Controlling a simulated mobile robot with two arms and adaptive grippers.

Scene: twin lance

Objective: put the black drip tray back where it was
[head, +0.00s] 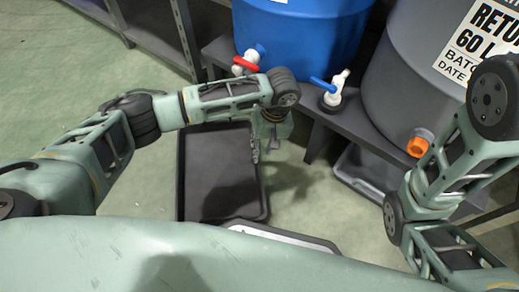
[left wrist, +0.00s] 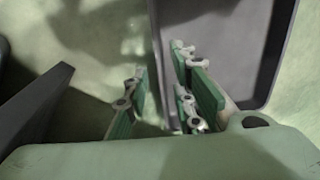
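The black drip tray (head: 205,185) lies flat below the blue drum in the head view, apparently on the floor. My left gripper (head: 254,152) is at the tray's right edge in the head view. In the left wrist view the tray (left wrist: 215,40) fills the upper right. There, the left gripper's (left wrist: 160,100) two fingers are apart, with the tray's rim running between them. A gap shows between rim and left finger. Whether the other finger touches the rim is unclear. My right arm is at the right of the head view; its gripper is not visible.
A blue drum (head: 300,35) with a red-handled tap (head: 246,63) and a grey drum (head: 400,90) stand on a low dark rack (head: 375,125). A blue-handled tap (head: 331,90) sticks out between them. Another dark tray (head: 352,175) lies under the grey drum. Green floor is clear at left.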

